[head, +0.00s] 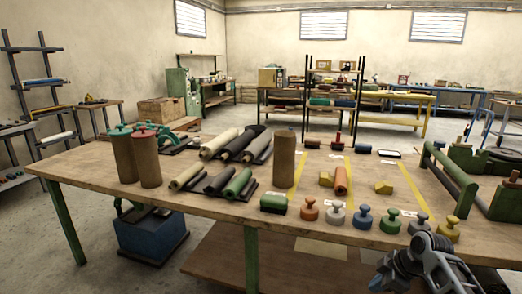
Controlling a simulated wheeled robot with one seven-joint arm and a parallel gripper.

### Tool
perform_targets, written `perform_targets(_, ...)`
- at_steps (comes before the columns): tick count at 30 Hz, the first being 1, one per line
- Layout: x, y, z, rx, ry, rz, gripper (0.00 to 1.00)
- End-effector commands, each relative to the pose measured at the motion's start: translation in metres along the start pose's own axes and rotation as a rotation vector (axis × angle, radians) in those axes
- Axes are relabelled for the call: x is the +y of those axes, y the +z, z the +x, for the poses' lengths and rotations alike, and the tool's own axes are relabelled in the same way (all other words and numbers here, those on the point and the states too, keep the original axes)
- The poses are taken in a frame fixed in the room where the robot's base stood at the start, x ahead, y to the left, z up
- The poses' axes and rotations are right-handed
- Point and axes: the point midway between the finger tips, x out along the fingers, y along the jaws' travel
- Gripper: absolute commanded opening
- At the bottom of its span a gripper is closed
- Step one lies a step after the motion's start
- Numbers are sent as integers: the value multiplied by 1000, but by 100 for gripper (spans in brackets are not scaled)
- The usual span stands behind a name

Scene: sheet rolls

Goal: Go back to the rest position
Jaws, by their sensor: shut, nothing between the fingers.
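My gripper (380,282) is at the bottom right of the head view, low in front of the table's near edge. Its fingers point left and down and are partly cut off by the frame edge. It is shut and holds nothing. My grey arm runs from it toward the lower right corner. The wooden table (330,212) stands behind and above it in the picture, and the gripper is apart from the things on top.
Sheet rolls (218,143), brown cylinders (283,160) and a green roller stand (450,182) occupy the tabletop.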

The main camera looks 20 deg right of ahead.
Motion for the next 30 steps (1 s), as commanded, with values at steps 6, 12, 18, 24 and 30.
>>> perform_targets(6, -90, -61, 53, 139, 87, 133, 0)
perform_targets(12, -172, -90, 70, 245, 163, 277, 0)
perform_targets(18, -250, -96, 62, 330, 234, 424, 0)
perform_targets(24, -320, -83, 33, 400, 307, 554, 0)
perform_targets(30, -377, -56, -17, 462, 383, 654, 0)
